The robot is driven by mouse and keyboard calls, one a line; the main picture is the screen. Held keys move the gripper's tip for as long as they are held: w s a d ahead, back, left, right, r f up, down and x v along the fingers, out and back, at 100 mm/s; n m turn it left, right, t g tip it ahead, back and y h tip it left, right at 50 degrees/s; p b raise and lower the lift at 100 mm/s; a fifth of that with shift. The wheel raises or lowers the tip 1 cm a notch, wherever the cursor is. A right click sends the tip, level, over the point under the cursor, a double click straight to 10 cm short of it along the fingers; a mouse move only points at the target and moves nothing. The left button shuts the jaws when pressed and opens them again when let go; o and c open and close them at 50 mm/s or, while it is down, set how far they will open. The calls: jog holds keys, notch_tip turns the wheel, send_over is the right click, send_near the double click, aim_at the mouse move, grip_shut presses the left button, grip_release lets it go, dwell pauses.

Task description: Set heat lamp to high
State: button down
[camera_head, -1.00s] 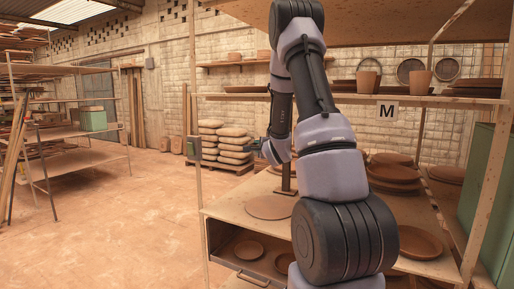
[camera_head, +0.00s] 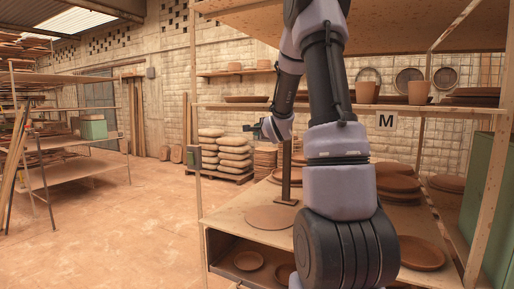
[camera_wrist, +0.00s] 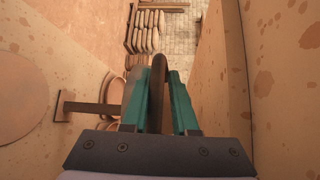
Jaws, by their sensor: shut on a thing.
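In the head view, a dark brown upright post on a flat foot (camera_head: 286,172) stands on the shelf, its upper part behind my arm. I take it to be the heat lamp's stand; no shade or setting mark is plain. In the wrist view, the foot (camera_wrist: 65,105) is at left, with the post running toward my gripper. My gripper (camera_wrist: 163,72) has teal fingers shut on a brown curved bar (camera_wrist: 156,95), apparently part of the lamp. How the bar joins the post is hidden.
A round clay slab (camera_head: 270,217) lies on the shelf board. Stacked plates (camera_head: 397,181) and a plate (camera_head: 421,252) stand to the right. A small box (camera_head: 194,157) is on the left shelf upright. Sacks (camera_head: 234,157) are behind; open floor (camera_head: 110,225) is at left.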

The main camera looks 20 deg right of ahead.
notch_tip(320, 180, up, 2)
jog(key=shift+r, duration=0.1)
jog(key=c, duration=0.8)
grip_release()
jog(key=shift+c, duration=0.2)
jog(key=s+a+r, duration=0.1)
jog(key=s, duration=0.9)
jog(key=shift+s+a, duration=0.15)
jog(key=shift+s, duration=0.2)
jog(key=shift+r, duration=0.1)
